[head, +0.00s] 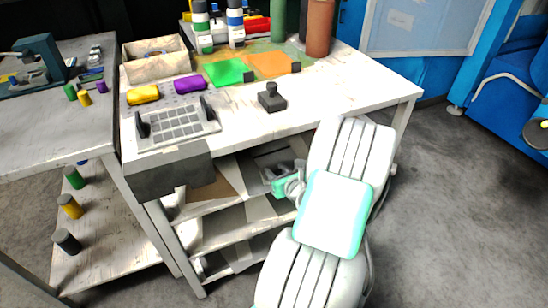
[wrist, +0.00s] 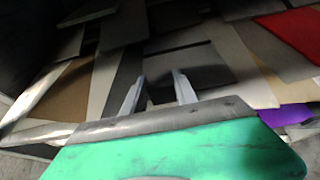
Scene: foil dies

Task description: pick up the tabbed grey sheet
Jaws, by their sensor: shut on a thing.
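In the wrist view the two pale fingers of my gripper (wrist: 159,80) reach forward, with the near edge of a dark grey sheet (wrist: 205,66) between them. The gripper is shut on this sheet, probably at its tab, though the tab is dark and hard to make out. The sheet lies among other flat sheets. In the head view my gripper (head: 275,180) is at the open front of the shelves under the bench, and the sheet cannot be told apart there.
Sheets, including a red one (wrist: 294,32), a purple one (wrist: 285,114) and a brown one (wrist: 68,82), lie close around. The white bench top (head: 340,90) is above the shelves (head: 222,238). Grey floor (head: 460,200) is clear at right.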

